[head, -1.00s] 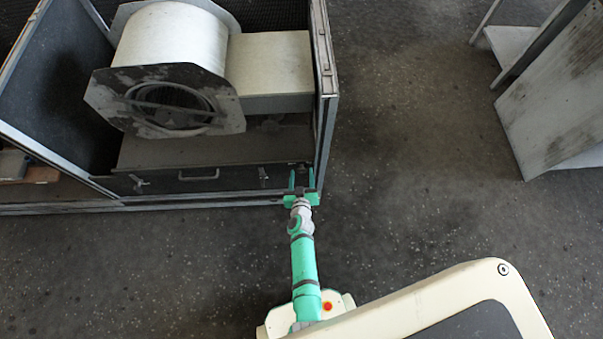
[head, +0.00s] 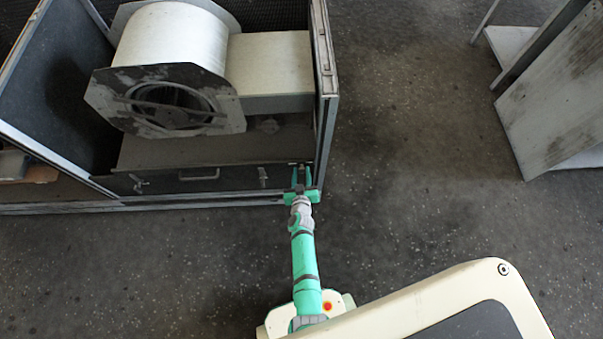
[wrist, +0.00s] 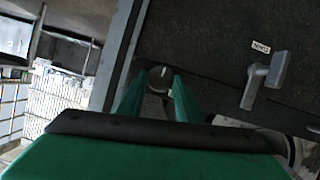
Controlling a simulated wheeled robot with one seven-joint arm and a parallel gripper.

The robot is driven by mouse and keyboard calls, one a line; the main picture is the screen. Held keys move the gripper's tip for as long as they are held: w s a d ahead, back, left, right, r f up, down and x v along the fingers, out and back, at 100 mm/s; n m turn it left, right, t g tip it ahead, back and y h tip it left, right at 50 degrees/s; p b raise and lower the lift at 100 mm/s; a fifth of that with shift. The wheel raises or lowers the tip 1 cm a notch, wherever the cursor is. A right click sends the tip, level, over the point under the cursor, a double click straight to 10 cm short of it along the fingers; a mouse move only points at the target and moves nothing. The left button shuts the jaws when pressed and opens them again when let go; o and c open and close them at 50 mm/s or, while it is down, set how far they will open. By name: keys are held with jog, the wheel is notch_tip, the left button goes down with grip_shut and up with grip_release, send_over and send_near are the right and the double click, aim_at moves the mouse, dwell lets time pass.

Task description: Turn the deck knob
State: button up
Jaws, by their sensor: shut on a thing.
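The deck knob (wrist: 160,77) is a small round grey knob with a pale mark on its face. It sits on the dark front panel below the blower, near the right end. My gripper (head: 302,171) reaches that panel from the front. In the wrist view its two green fingers (wrist: 158,88) are on either side of the knob, shut on it, and hide part of its sides. In the head view the knob is too small to make out clearly between the fingertips.
A grey lever latch (wrist: 265,78) sits beside the knob under a small label (wrist: 261,46). The panel carries a handle (head: 199,175). Behind it stands the white blower housing (head: 170,42). The cabinet's right post (head: 326,100) is close to my gripper.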

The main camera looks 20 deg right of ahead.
jog(key=shift+s+a+f+m+y, duration=0.1)
jog(key=shift+s+m+y, duration=0.05)
jog(key=shift+m+y, duration=0.5)
jog(key=shift+m, duration=0.25)
dwell(0.5)
jog(key=o, duration=1)
jog(key=shift+d, duration=0.2)
jog(key=shift+o, duration=0.2)
jog(key=shift+d+r, duration=0.1)
jog(key=shift+r, duration=0.1)
